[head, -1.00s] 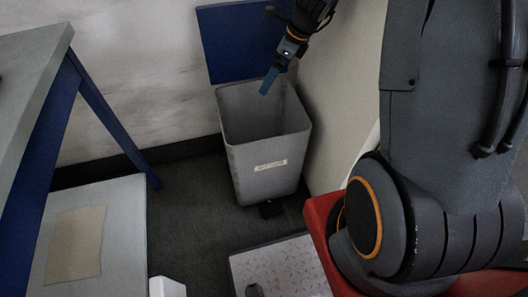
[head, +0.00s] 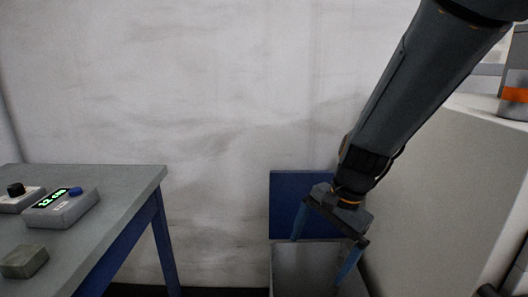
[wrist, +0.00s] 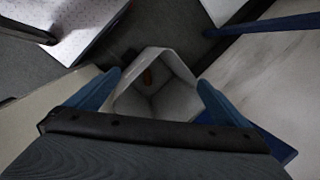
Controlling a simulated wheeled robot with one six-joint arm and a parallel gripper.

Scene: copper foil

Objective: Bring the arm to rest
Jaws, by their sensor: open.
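My gripper (head: 317,261) is open, with its two blue fingers spread apart and pointing down over the grey bin (head: 300,262). Nothing is between the fingers. In the wrist view my gripper (wrist: 159,80) also shows open, with the grey bin (wrist: 187,72) between and beyond the fingertips. In the head view the lower part of the bin is cut off by the picture's edge.
A blue panel (head: 290,190) stands behind the bin against the pale wall. A grey-topped table (head: 120,190) at left holds a device with a lit display (head: 60,208), another with a black knob (head: 18,197) and a greenish block (head: 24,261). A pale cabinet (head: 450,170) stands close at right.

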